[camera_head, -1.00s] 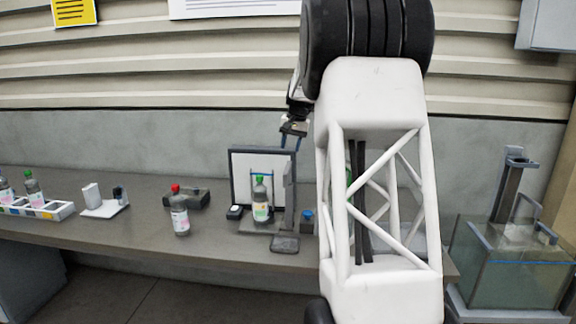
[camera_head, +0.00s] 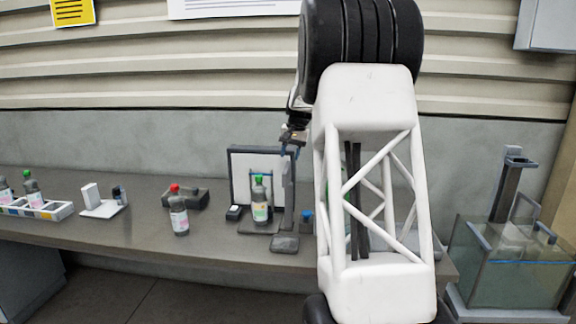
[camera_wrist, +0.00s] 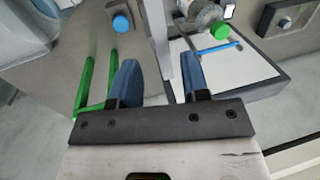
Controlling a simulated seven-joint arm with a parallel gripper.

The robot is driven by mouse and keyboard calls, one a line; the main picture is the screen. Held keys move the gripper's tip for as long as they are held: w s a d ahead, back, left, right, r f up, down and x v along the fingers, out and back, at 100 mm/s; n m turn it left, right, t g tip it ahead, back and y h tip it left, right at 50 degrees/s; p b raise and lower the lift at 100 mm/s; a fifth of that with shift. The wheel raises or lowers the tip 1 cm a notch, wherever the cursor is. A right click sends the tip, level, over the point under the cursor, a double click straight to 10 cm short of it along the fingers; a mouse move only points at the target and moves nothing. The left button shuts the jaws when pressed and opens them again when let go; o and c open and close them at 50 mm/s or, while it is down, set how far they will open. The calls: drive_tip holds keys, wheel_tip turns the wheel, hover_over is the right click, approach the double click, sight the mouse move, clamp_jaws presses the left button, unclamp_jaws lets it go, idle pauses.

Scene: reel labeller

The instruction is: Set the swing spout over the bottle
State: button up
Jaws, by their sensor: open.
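A bottle with a green cap (camera_head: 260,207) stands upright in front of a framed white panel (camera_head: 240,165). Its green cap (camera_wrist: 219,30) shows at the top right in the wrist view. A grey upright (camera_head: 289,205) stands just right of the bottle; I cannot tell surely whether it is the spout. My gripper (camera_head: 291,150) is open, high at the panel's upper right corner. In the wrist view a grey bar (camera_wrist: 155,35) runs between the two blue fingers, with gaps visible; contact is not clear. A blue rod (camera_wrist: 218,47) lies beyond the right finger, near the bottle.
A red-capped bottle (camera_head: 179,215) and a dark block (camera_head: 195,199) stand to the left. A blue-capped item (camera_head: 307,220) is right of the upright. A green frame (camera_wrist: 86,85) is left of my fingers. A glass tank (camera_head: 508,265) stands far right.

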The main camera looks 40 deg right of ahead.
sight(287, 167)
drive_tip(key=shift+w+a+f, duration=0.15)
drive_tip(key=shift+w+f, duration=0.05)
drive_tip(key=shift+f, duration=0.9)
drive_tip(key=shift+w+a+f, duration=0.15)
drive_tip(key=shift+f, duration=0.95)
clamp_jaws()
